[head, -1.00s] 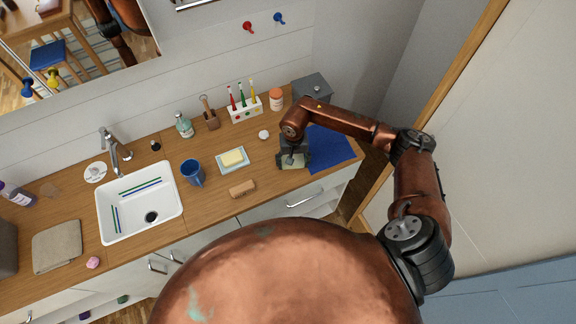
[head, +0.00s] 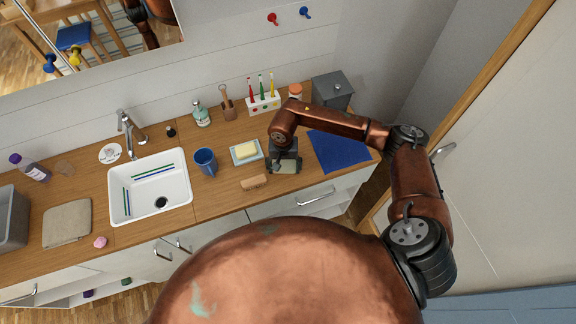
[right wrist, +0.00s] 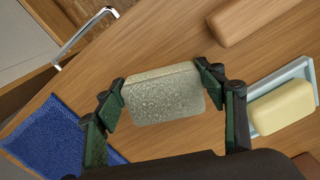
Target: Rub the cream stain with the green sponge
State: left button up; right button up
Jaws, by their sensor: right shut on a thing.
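My right gripper (head: 285,162) is shut on the green sponge, a pale grey-green block. The sponge (right wrist: 163,95) sits between both fingers in the right wrist view, and its lower end shows under the gripper in the head view (head: 286,168). It is over the wooden counter, between the soap dish and the blue cloth; I cannot tell if it touches the wood. A faint brownish patch (head: 66,168) lies on the counter at the far left, beside the purple bottle; I cannot tell if it is the cream stain. My left gripper is not in view.
A soap dish (head: 238,159) with yellow soap, a wooden block (head: 254,183) and a blue mug (head: 206,162) stand left of the gripper. The blue cloth (head: 340,152) lies right. The white sink (head: 178,207) is farther left. A toothbrush holder (head: 264,104) stands behind.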

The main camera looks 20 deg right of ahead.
jog(key=shift+a+f, duration=0.1)
jog(key=shift+a, duration=0.4)
notch_tip(320, 180, up, 8)
jog(key=shift+d+r+p, duration=0.1)
jog(key=shift+p, duration=1.15)
jog(key=shift+r, duration=0.15)
